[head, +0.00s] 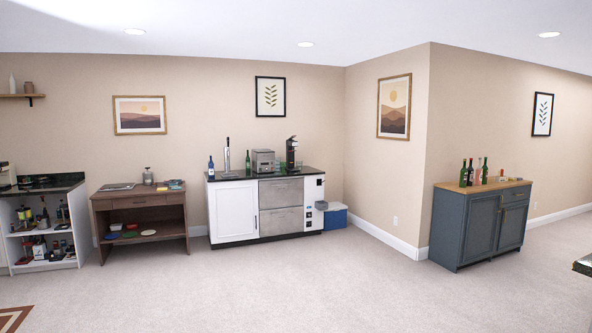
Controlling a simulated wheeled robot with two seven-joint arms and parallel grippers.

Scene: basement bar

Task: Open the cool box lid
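A blue cool box (335,218) with a white lid (336,206) stands on the floor against the back wall, close to the room corner. It is far from me, and its lid looks shut. The white bar cabinet on its left hides part of it. Neither of my grippers shows in the head view.
The white bar cabinet (232,213) with steel drawers stands left of the cool box. A brown desk (113,202) and an open shelf unit are further left. A blue-grey cabinet (478,232) with bottles stands right. The carpet (300,285) between is clear.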

